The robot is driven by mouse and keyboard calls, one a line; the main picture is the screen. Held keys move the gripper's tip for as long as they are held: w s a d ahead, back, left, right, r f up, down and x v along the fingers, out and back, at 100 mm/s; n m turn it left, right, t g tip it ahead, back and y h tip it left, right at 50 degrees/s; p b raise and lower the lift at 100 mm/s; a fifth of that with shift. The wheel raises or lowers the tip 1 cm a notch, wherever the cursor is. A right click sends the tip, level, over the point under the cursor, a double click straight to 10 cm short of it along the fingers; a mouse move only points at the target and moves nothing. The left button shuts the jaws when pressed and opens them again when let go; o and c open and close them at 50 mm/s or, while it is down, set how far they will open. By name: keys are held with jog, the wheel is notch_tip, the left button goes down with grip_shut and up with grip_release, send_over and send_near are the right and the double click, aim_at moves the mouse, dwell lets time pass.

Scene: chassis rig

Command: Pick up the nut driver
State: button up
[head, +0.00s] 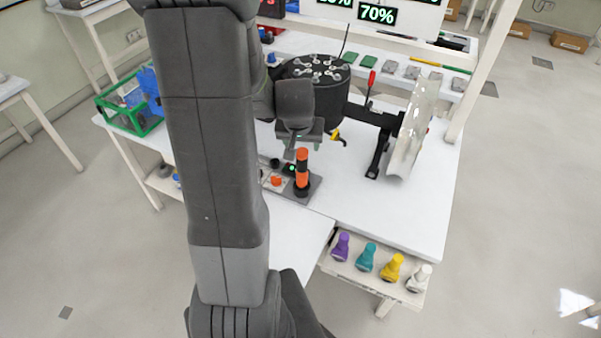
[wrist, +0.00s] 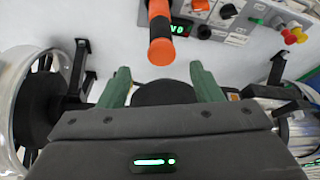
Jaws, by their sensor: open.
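The nut driver, which I take to be the orange and black upright tool (head: 302,168), stands in a dark grey station on the white table. In the wrist view the nut driver (wrist: 160,30) shows at the top centre, ahead of and between the green fingertips. My gripper (wrist: 159,75) is open and empty, with its fingers apart and not touching the tool. In the head view my gripper (head: 298,143) is just behind and above the tool, partly hidden by my own wrist.
A black round drum (head: 318,92) with bright fittings stands behind my gripper. A curved metal panel (head: 408,130) on a black stand is to the right. A green-framed bin (head: 130,112) is at left. Coloured knobbed pieces (head: 366,256) sit on a low front shelf. Table at right front is clear.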

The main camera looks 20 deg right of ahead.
aim_at(302, 151)
jog(key=b+x, duration=0.3)
jog(key=x, duration=0.6)
jog(key=shift+f+b, duration=0.15)
jog(key=shift+b, duration=0.15)
jog(key=shift+a, duration=0.1)
grip_shut()
